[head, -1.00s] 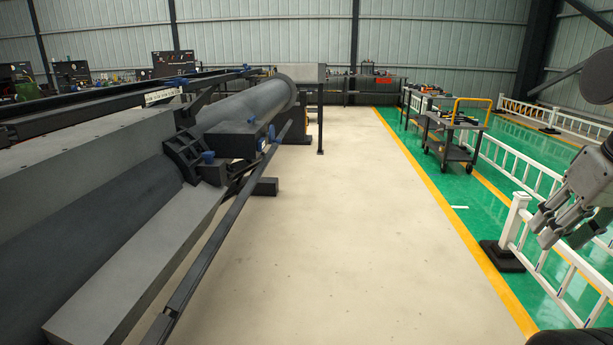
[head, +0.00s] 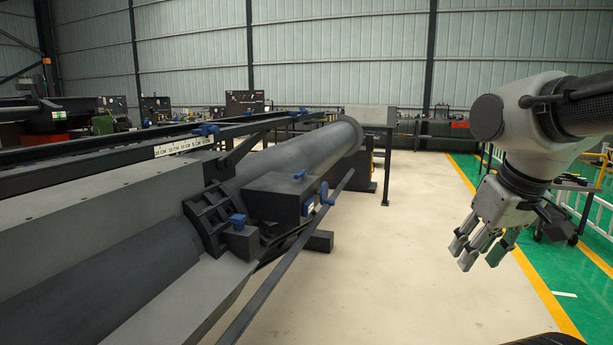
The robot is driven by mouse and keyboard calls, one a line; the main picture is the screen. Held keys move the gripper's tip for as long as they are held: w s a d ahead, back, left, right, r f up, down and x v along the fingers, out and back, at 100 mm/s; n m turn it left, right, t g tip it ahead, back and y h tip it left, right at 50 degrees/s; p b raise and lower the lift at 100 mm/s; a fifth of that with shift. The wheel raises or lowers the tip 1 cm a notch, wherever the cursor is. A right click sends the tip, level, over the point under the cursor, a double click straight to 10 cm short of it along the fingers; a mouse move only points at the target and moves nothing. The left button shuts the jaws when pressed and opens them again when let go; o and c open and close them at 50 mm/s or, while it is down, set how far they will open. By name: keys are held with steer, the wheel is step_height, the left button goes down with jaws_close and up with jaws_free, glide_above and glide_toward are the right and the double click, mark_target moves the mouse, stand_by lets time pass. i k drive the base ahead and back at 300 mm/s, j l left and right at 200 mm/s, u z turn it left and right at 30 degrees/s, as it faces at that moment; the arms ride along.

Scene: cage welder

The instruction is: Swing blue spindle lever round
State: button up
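The welder carries several blue levers and knobs, and I cannot tell which one is the spindle lever. An upright blue lever (head: 324,192) sits on the right side of a dark box (head: 275,200). A small blue knob (head: 300,174) is on top of that box. Another blue knob (head: 237,221) is on a dark block beside the roller. Blue pieces on the upper rail (head: 205,130) show farther left. My gripper (head: 478,250) hangs fingers down at the right, apart from the machine. Its fingers are spread and empty.
A long grey roller (head: 285,160) runs away from me on the left. A thin dark bar (head: 280,265) slants along its near side. The pale floor (head: 410,230) between machine and gripper is clear. A cart (head: 555,222) and white railing (head: 601,212) stand at the right.

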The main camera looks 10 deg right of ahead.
mark_target(303, 174)
steer(key=i+l, duration=0.1)
steer(key=i, duration=0.35)
steer(key=i+l+u, duration=0.1)
steer(key=i, duration=0.35)
steer(key=i+l+u, duration=0.1)
steer(key=i, duration=0.35)
steer(key=l, duration=0.05)
